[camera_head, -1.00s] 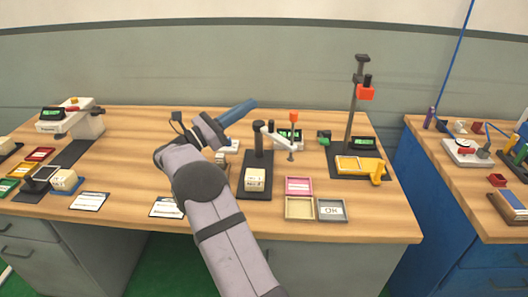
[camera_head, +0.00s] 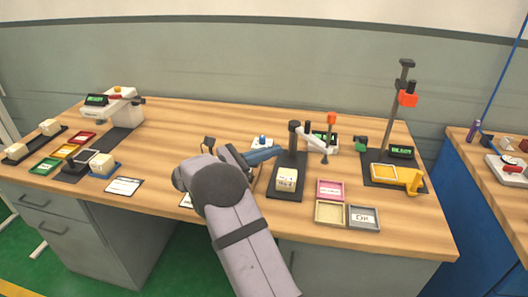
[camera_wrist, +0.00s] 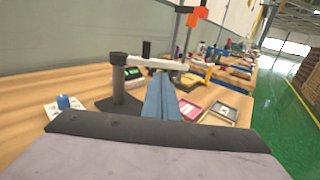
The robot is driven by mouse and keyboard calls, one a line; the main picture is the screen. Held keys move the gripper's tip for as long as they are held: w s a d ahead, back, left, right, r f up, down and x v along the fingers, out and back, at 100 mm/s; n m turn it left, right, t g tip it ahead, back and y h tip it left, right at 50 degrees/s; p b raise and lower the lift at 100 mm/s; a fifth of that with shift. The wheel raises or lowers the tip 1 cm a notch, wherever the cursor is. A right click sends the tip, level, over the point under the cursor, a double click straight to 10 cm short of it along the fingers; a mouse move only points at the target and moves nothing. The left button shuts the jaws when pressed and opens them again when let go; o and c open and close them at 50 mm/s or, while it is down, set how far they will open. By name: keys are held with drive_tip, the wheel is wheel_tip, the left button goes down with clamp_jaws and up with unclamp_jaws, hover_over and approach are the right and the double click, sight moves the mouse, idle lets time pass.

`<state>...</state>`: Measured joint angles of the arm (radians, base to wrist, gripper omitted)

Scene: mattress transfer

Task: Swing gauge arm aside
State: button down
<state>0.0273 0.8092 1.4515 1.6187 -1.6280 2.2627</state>
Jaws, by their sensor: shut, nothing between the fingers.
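The gauge stand has a black base (camera_head: 283,195) with an upright black post. Its white gauge arm (camera_head: 316,147) reaches right from the post, with a red knob above it and a dark tip hanging at its end. A cream block (camera_head: 287,179) sits on the base. My gripper (camera_head: 279,150) is shut and empty, its blue fingers pointing right at the post. In the wrist view, the fingers (camera_wrist: 160,82) overlap the white arm (camera_wrist: 142,61), right of the post; I cannot tell whether they touch it.
A pink tray (camera_head: 331,196), a tan tray (camera_head: 330,222) and a grey OK tray (camera_head: 362,228) lie right of the base. A tall stand (camera_head: 390,115) rises farther right. A white device with a blue knob (camera_head: 262,141) stands behind my fingers.

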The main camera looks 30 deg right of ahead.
drive_tip(key=p, duration=0.3)
approach(318, 139)
drive_tip(key=d, duration=0.4)
drive_tip(key=shift+w, duration=0.3)
drive_tip(key=shift+s+d+f+t+b, duration=0.1)
drive_tip(key=shift+f+t+b, duration=0.15)
drive_tip(key=shift+b, duration=0.8)
drive_tip(key=shift+s+d+f+n+t+b, duration=0.15)
drive_tip(key=shift+n+t+b, duration=0.3)
drive_tip(key=shift+b, duration=0.8)
drive_tip(key=t+b, duration=0.1)
drive_tip(key=b, duration=0.1)
drive_tip(key=d+n+t+b, duration=0.1)
drive_tip(key=b, duration=0.2)
drive_tip(key=s+d+n+t+b, duration=0.1)
drive_tip(key=b, duration=0.2)
drive_tip(key=shift+d+t, duration=0.15)
drive_tip(key=shift+t, duration=0.15)
drive_tip(key=d+n+t+b, duration=0.1)
drive_tip(key=b, duration=0.1)
drive_tip(key=d+n+t+y+b, duration=0.1)
drive_tip(key=t+b, duration=0.1)
drive_tip(key=b, duration=0.1)
drive_tip(key=shift+s, duration=0.15)
drive_tip(key=shift+d+r+b, duration=0.25)
drive_tip(key=shift+d+b, duration=0.1)
drive_tip(key=shift+b, duration=0.6)
drive_tip(key=shift+d+r, duration=0.15)
drive_tip(key=shift+r, duration=0.1)
